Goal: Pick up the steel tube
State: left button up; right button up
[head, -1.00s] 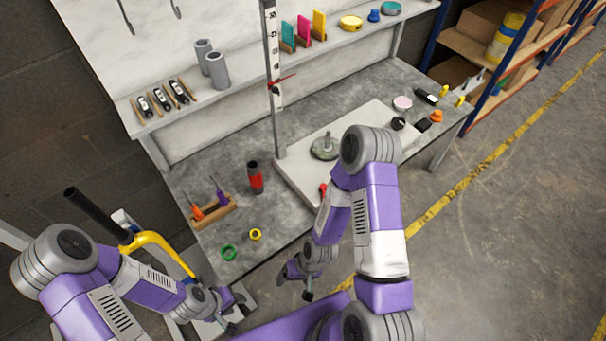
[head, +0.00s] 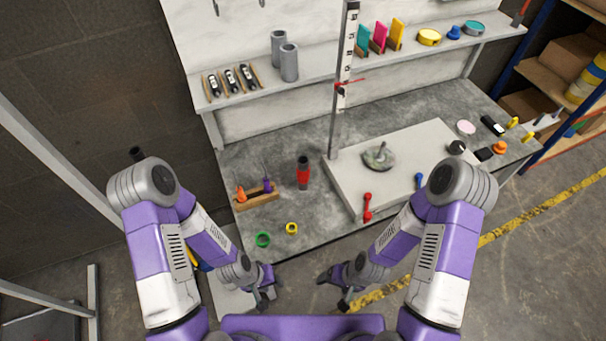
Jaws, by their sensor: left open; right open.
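Two grey tubes stand upright side by side on the raised shelf at the back of the bench. One grey tube (head: 278,48) is slightly behind and left of the other grey tube (head: 290,64). I cannot tell which of them is the steel one. My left gripper (head: 267,296) is open and empty, low in front of the bench's front edge. My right gripper (head: 333,292) is also open and empty, to its right, in front of the bench. Both grippers are far from the tubes.
A tall scale post (head: 343,60) rises right of the tubes from a pale plate (head: 345,180). Small black gauges (head: 230,79) lie left of the tubes on the shelf (head: 330,72). A red-black cylinder (head: 303,172) and a wooden tool rack (head: 257,200) stand on the bench.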

aim_at(303, 168)
jog(key=z, duration=1.05)
jog(key=k, duration=0.85)
jog(key=u, duration=1.65)
jog(key=i, duration=0.5)
